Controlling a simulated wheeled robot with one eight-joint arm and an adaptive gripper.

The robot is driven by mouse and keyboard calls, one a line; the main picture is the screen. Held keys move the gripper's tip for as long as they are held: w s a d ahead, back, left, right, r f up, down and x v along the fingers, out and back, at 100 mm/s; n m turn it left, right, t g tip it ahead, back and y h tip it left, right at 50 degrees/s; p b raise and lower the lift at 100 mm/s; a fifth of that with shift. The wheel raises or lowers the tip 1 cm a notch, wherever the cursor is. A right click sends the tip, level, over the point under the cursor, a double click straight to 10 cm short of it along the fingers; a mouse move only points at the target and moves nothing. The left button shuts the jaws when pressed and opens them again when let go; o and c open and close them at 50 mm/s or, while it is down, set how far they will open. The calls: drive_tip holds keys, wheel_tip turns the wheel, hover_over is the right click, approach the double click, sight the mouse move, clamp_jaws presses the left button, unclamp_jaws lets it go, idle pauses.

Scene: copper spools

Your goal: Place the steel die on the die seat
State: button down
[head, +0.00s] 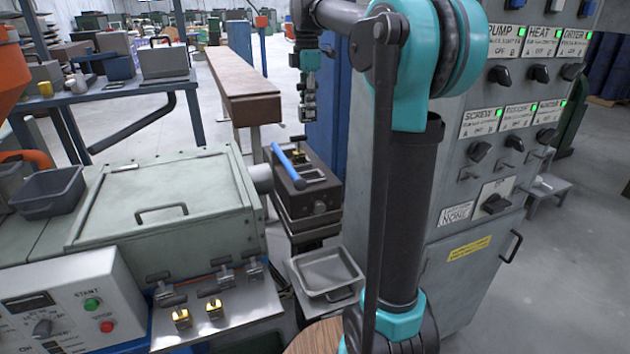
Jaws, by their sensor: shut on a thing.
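My gripper (308,112) hangs pointing down at the end of my arm, above and behind the dark machine head. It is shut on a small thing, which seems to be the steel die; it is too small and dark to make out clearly. The dark block-shaped head (318,192) has a blue handle (288,166) lying across its top. A small yellow and black part (298,140) shows at its back, below my gripper. I cannot tell clearly which part is the die seat. A gap seems to separate the gripper's tips from the head.
A metal tray (328,272) sits in front of the head. Two small brass-coloured pieces (181,318) (214,309) stand on a steel shelf (235,325) with dark clamps. A grey-green lidded machine (165,205) is at left, a control cabinet (470,180) at right.

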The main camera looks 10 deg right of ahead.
drive_tip(key=shift+d, duration=0.3)
drive_tip(key=shift+f, duration=0.35)
wheel_tip(320, 180, down, 19)
drive_tip(key=shift+f, duration=0.1)
drive_tip(key=c, duration=1.3)
unclamp_jaws()
drive_tip(key=shift+o, duration=0.2)
wheel_tip(320, 180, up, 12)
